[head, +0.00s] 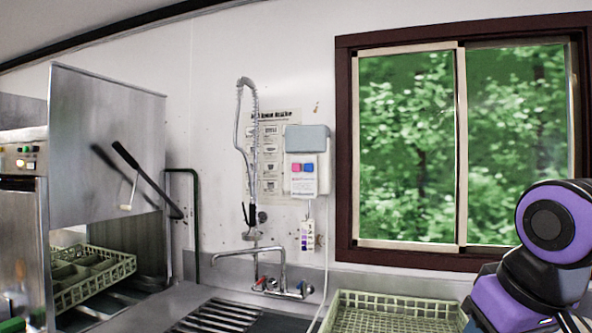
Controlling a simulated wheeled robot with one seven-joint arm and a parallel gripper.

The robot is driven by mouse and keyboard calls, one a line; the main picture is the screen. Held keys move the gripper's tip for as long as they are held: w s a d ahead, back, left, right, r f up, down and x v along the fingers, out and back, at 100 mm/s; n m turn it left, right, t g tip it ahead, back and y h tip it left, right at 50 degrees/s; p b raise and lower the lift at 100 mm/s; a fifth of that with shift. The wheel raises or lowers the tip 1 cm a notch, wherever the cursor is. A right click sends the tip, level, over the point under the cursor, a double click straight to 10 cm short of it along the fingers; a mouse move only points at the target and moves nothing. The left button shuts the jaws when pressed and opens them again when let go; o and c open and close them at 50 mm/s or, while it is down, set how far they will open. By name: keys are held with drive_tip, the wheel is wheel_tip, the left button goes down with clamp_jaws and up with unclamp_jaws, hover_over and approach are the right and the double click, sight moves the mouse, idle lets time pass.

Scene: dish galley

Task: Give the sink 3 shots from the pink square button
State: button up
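The pink square button (296,167) is on the front of a white wall dispenser (304,187) with a grey top, left of the window. A blue square button (309,167) sits right beside it. The sink (218,317) is at the bottom middle, below the faucet, and shows dark slats; its front is cut off by the picture edge. Purple and black links of my arm show at the lower right, well away from the dispenser. My gripper is out of view.
A faucet (250,252) and a tall spray hose (241,130) stand left of the dispenser. A pale green rack (385,312) lies right of the sink. A dishwasher (22,220) with a long black lever and another rack (92,275) are at left. A small tagged bottle (307,235) hangs below the dispenser.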

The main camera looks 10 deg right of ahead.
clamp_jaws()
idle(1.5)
